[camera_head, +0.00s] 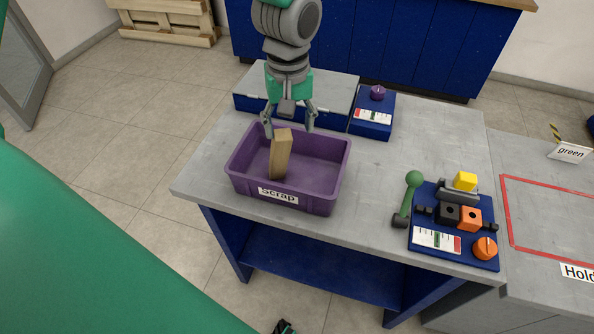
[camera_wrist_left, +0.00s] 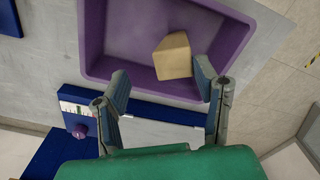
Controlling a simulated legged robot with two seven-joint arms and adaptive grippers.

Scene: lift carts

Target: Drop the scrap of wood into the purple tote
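The scrap of wood (camera_head: 281,154) is a pale block standing slightly tilted inside the purple tote (camera_head: 325,190), toward its left side. The tote has a "Scrap" label and sits on the grey workbench. In the left wrist view, the wood (camera_wrist_left: 173,56) shows end-on within the tote (camera_wrist_left: 93,40). My left gripper (camera_head: 289,127) is above the tote's back rim, fingers spread apart and holding nothing. In the left wrist view, the gripper (camera_wrist_left: 160,76) has the wood just beyond its right fingertip; contact cannot be told.
A blue lift-control panel (camera_head: 455,220) with a green lever (camera_head: 408,195) and an orange knob (camera_head: 485,248) lies to the right. A grey-topped blue case (camera_head: 330,88) and a small blue box (camera_head: 373,112) stand behind the tote. Bare bench lies between tote and panel.

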